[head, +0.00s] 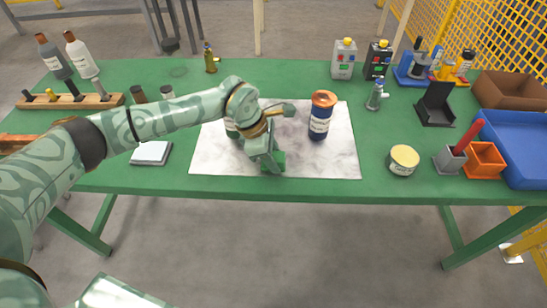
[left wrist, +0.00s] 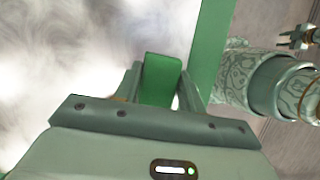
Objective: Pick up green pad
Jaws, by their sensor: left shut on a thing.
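The green pad (head: 278,160) is at the front part of the white marbled sheet (head: 215,160), near the table's front edge. My left gripper (head: 271,162) points down there and is shut on the pad. In the left wrist view the green pad (left wrist: 161,80) stands between the two fingers (left wrist: 161,88), with the sheet to its left. I cannot tell whether the pad touches the sheet. A patterned arm part of mine (left wrist: 250,75) shows beyond the table edge in the left wrist view, with what looks like my right gripper (left wrist: 300,38), small and unclear.
A dark blue bottle with an orange cap (head: 320,118) stands on the sheet, right of my left gripper. A yellow-lidded tin (head: 402,160), orange box (head: 484,160) and blue tray (head: 515,150) are at the right.

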